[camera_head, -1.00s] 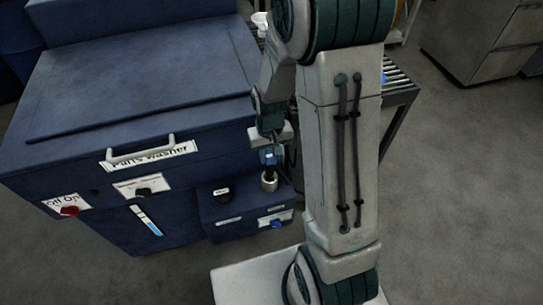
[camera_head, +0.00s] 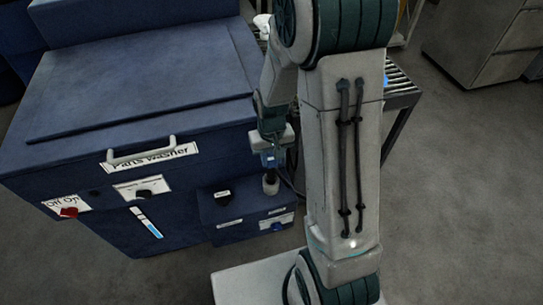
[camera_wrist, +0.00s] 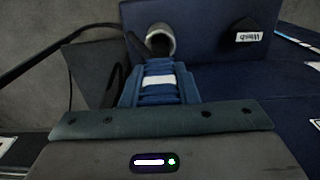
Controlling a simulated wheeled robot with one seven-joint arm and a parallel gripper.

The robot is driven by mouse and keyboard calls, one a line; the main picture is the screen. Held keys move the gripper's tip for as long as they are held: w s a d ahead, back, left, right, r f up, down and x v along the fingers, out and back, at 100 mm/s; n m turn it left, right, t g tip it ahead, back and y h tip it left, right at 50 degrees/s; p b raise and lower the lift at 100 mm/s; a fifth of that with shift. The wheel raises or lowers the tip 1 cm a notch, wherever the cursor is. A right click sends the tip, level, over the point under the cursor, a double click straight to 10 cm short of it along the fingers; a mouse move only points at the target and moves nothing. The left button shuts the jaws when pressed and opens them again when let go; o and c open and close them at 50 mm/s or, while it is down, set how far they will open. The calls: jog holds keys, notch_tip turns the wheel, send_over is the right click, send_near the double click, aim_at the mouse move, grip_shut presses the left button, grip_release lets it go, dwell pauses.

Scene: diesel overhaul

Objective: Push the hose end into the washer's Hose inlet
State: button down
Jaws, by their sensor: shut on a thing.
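My gripper (camera_head: 269,160) points down at the front right of the blue parts washer (camera_head: 140,90). The Hose inlet (camera_head: 270,184), an upright grey metal collar on the washer's low front box, is right below the fingers. In the wrist view the inlet (camera_wrist: 160,40) shows as a pale ring with a dark middle just beyond the fingertips. The fingers hide the hose tip, so I cannot tell whether it is inside the ring.
A black hose (camera_wrist: 60,45) loops at the left of the wrist view. A roller table (camera_head: 400,90) stands behind my arm. Floor is clear at the right.

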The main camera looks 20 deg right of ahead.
aim_at(272, 178)
jog(key=shift+f+b, duration=2.9)
jog(key=shift+f, duration=0.7)
jog(key=shift+f, duration=0.1)
jog(key=c, duration=1)
grip_release()
jog(key=shift+c, duration=0.2)
notch_tip(272, 178, up, 13)
jog(key=shift+f+p, duration=0.2)
jog(key=shift+p, duration=0.3)
jog(key=shift+s+r, duration=0.1)
jog(key=shift+r, duration=0.7)
jog(key=s+r+t+p, duration=0.2)
jog(key=s+r+p, duration=0.2)
jog(key=s+r, duration=0.7)
jog(key=shift+s+t, duration=0.4)
jog(key=shift+s, duration=0.6)
